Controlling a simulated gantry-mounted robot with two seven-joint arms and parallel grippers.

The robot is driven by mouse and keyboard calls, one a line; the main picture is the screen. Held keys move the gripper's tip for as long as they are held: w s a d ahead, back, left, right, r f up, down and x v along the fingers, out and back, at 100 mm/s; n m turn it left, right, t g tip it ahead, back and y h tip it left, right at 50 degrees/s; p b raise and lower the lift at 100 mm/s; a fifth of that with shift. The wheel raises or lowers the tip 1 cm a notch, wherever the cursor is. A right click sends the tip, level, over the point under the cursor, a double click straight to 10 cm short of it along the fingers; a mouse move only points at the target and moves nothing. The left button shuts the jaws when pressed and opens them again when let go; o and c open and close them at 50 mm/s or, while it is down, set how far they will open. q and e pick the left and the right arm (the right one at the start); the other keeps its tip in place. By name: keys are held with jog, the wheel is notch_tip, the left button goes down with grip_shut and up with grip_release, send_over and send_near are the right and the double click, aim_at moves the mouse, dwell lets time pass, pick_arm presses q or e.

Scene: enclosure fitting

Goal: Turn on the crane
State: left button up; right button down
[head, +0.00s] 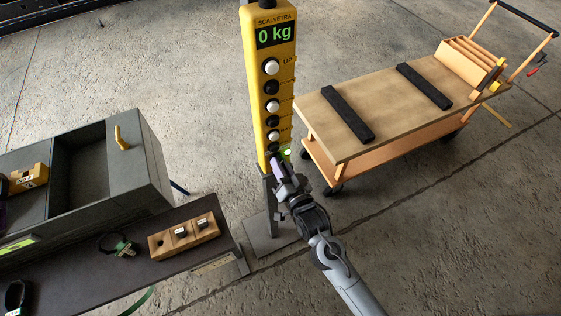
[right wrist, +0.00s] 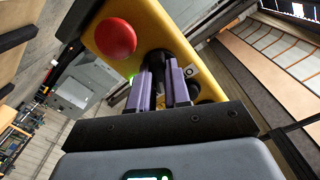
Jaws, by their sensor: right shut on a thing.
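The yellow crane control box (head: 266,95) stands upright on a grey post in the head view. Its display (head: 275,34) reads "0 kg", and a column of white and black buttons runs below. A green light (head: 286,153) glows at its lower end. My right gripper (head: 277,164) is at that lower end. In the right wrist view its purple fingers (right wrist: 164,82) are shut on a dark knob (right wrist: 158,57) on the yellow face, beside a red round button (right wrist: 115,38). The fingers hide part of the knob. I do not make out my left gripper.
A grey bin (head: 145,165) and a dark bench (head: 110,262) with a wooden block (head: 184,237) stand at the left. A wooden-topped cart (head: 390,92) with two black strips stands to the right of the box. Bare concrete floor lies around.

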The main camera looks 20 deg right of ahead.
jog(key=c, duration=1.1)
grip_release()
jog(key=s, duration=1)
jog(key=shift+s+d, duration=0.35)
jog(key=shift+s, duration=0.05)
jog(key=shift+f, duration=0.1)
